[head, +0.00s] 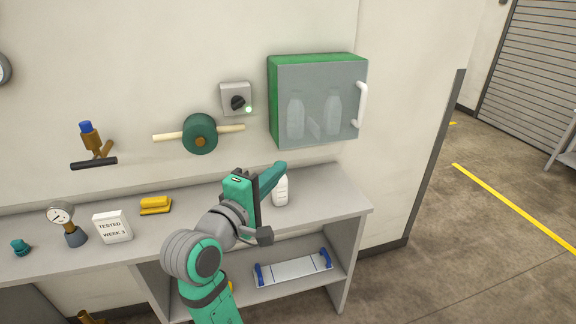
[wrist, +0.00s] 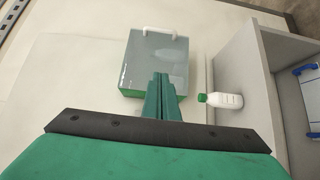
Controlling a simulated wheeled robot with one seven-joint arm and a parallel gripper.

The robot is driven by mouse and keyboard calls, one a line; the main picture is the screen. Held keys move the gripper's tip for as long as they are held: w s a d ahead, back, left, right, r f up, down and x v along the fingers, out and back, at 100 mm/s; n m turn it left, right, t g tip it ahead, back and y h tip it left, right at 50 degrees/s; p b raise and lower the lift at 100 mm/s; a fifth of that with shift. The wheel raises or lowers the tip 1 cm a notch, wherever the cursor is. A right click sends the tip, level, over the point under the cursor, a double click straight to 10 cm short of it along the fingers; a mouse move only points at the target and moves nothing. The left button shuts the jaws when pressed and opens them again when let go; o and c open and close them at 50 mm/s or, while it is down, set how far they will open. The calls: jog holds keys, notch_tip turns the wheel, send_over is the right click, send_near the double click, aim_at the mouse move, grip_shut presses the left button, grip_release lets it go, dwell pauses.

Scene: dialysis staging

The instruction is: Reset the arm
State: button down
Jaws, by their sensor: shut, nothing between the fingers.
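My gripper (head: 280,167) is raised over the right part of the grey counter, at the end of my green and grey arm. In the wrist view its green fingers (wrist: 160,76) are together with nothing between them. The fingers point toward the wall, below the green wall cabinet (head: 272,105). A white bottle (head: 281,191) stands on the counter close to the gripper in the picture. In the wrist view the bottle (wrist: 228,100) has a green cap and lies to the right of the fingers, apart from them.
The cabinet's clear door is shut, with bottles inside. A grey switch box (head: 236,98) and a green wheel (head: 200,134) are on the wall. The counter (head: 335,205) also holds a gauge (head: 61,216), a sign block (head: 113,227) and a yellow item (head: 156,205). A tray (head: 293,269) lies on the lower shelf.

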jog(key=s+d, duration=0.4)
jog(key=d, duration=0.4)
jog(key=s+a+f+m+y, duration=0.1)
jog(key=s+f+y, duration=0.3)
jog(key=f, duration=1.1)
jog(key=s+a+f+m+y, duration=0.15)
jog(key=s+f, duration=0.45)
jog(key=f, duration=0.8)
jog(key=s+f+m+y, duration=0.1)
jog(key=s+f+m, duration=0.1)
jog(key=s+f, duration=0.35)
jog(key=s+f+m+y, duration=0.1)
jog(key=s+f+m, duration=0.15)
jog(key=s, duration=0.55)
jog(key=s+d+m+g, duration=0.1)
jog(key=s+m, duration=0.5)
jog(key=s, duration=0.9)
jog(key=shift+s+d+f, duration=0.25)
jog(key=shift+d+f, duration=0.05)
jog(key=shift+d, duration=0.05)
